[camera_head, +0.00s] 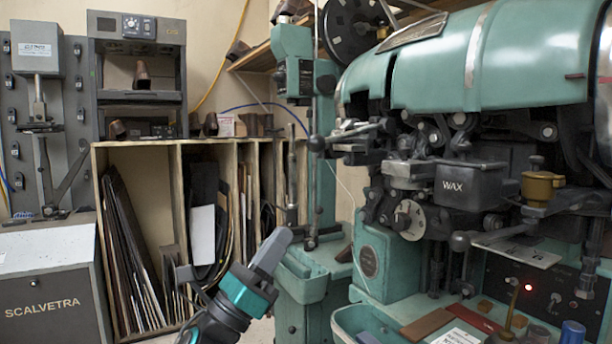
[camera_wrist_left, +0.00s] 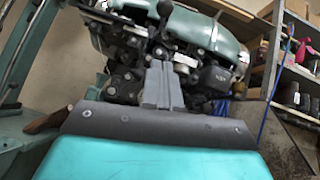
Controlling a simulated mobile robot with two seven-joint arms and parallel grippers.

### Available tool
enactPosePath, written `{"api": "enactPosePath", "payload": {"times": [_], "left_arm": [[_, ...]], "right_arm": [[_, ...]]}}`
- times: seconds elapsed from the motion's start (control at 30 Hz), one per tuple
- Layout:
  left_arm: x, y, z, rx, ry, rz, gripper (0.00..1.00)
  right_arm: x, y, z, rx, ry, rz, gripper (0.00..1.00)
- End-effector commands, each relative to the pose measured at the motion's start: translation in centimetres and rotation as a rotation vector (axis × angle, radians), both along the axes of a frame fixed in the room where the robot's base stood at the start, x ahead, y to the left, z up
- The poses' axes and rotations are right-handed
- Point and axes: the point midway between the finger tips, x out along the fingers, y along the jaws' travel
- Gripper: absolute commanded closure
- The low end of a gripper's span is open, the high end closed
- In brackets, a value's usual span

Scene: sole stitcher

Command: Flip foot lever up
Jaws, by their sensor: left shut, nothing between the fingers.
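The green sole stitcher (camera_head: 465,60) fills the right side of the head view. A dark lever with a ball knob (camera_head: 317,143) sticks out to the left from its head. A lever with a dark ball knob also shows in the left wrist view (camera_wrist_left: 165,9), above my fingers. Another ball-ended lever (camera_head: 460,241) sits lower, under the WAX box. I cannot tell which one is the foot lever. My left gripper (camera_head: 284,236) is shut and empty, below and left of the machine head, apart from the levers. Its closed fingers show in the left wrist view (camera_wrist_left: 161,70). My right gripper is out of view.
A green column (camera_head: 326,180) stands just beyond my left gripper. A WAX box (camera_head: 468,186) and a dial (camera_head: 408,219) are on the machine front. A green tray (camera_head: 350,318) juts out below. Wooden shelving (camera_head: 132,150) and a grey SCALVETRA cabinet (camera_head: 50,285) stand left.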

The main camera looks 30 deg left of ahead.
Motion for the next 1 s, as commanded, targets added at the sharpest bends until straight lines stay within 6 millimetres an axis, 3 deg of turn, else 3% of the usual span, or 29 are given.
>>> {"api": "enactPosePath", "payload": {"times": [0.27,0.73,1.0], "left_arm": [[0.6,-0.2,0.8,-0.003,0.000,-0.003,1.00],[6.8,-2.4,7.4,-0.004,0.001,-0.003,1.00],[7.0,-1.8,10.6,-0.003,0.003,-0.002,1.00]], "right_arm": [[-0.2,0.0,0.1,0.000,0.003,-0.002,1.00],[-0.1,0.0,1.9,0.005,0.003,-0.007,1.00],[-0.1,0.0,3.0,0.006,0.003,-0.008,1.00]]}}
